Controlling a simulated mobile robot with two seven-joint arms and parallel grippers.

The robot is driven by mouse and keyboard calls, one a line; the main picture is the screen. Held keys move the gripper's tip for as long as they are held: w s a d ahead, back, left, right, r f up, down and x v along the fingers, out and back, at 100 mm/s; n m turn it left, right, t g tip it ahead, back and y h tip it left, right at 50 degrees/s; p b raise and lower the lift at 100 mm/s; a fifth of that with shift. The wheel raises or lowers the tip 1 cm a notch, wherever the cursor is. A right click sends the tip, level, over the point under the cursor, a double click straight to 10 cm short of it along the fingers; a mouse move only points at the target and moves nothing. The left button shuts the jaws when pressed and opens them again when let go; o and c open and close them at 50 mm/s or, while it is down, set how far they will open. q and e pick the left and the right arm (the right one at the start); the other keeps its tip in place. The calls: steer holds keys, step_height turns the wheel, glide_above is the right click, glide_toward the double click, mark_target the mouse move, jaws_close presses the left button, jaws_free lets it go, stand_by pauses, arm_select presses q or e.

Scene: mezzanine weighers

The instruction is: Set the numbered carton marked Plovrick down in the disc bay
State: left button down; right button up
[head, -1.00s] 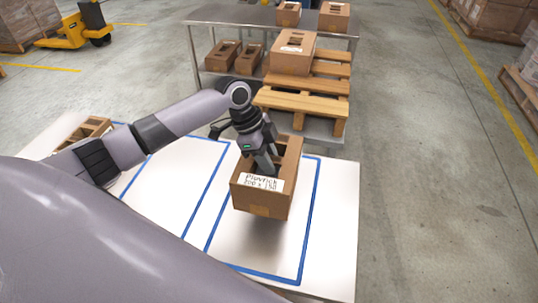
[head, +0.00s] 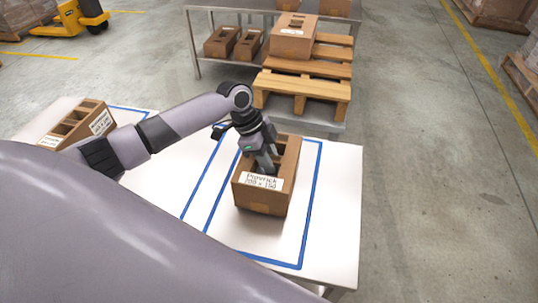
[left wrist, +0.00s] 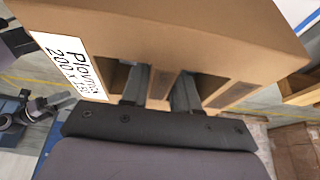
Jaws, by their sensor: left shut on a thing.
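The Plovrick carton (head: 266,192) is a brown open-topped box with a white label on its front. It is upright inside the right blue-outlined bay (head: 308,215) of the white table, at or very near the surface; I cannot tell if it touches. My left gripper (head: 268,166) reaches into its top and is shut on it. In the left wrist view, the fingers (left wrist: 160,90) grip a divider of the carton (left wrist: 180,35), label at left. No disc mark is visible, so I cannot tell which bay is the disc bay. My right gripper is not seen.
Another labelled carton (head: 80,123) stands at the table's left. Another blue-outlined area lies left of the held carton. Behind, a metal bench (head: 203,60) holds several cartons and a wooden pallet (head: 310,85). A yellow pallet truck (head: 75,18) stands far left.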

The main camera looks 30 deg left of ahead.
arm_select(q)
steer(key=shift+f, duration=0.4)
steer(key=shift+f, duration=0.25)
stand_by(0.3)
steer(key=c, duration=0.8)
jaws_free()
steer(key=v, duration=0.7)
steer(key=shift+r, duration=0.1)
